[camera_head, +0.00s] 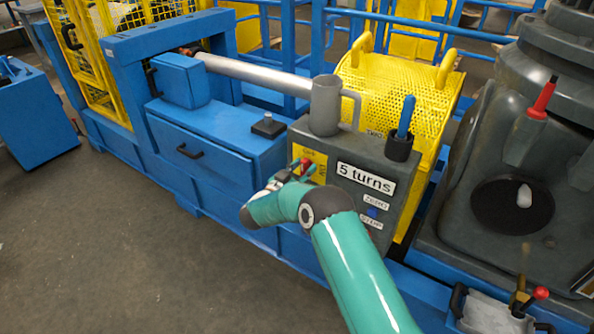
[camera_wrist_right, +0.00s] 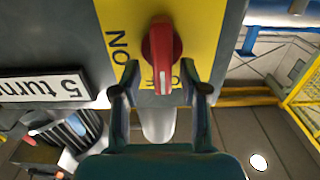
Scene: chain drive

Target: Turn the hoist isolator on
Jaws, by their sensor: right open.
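The hoist isolator is a red knob (camera_head: 306,164) on a yellow plate (camera_head: 317,157) on the front of a grey box, beside the "5 turns" label. In the right wrist view the red knob (camera_wrist_right: 162,52) has a white line pointing down in the picture, toward a partly hidden label starting with "O". "ON" shows upside down on the plate (camera_wrist_right: 204,22), left of the knob. My right gripper (camera_wrist_right: 159,70) is open, with a fingertip on either side of the knob's lower end; contact cannot be told. In the head view the right gripper (camera_head: 291,175) is beside the knob. My left gripper is not in view.
The grey box (camera_head: 320,145) carries a grey mug-like vessel (camera_head: 326,105) and a black cup with a blue handle (camera_head: 405,117). A blue bench (camera_head: 215,165) is at left, a yellow perforated guard (camera_head: 395,85) behind. Dark machinery (camera_head: 480,130) stands at right. The floor at left is clear.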

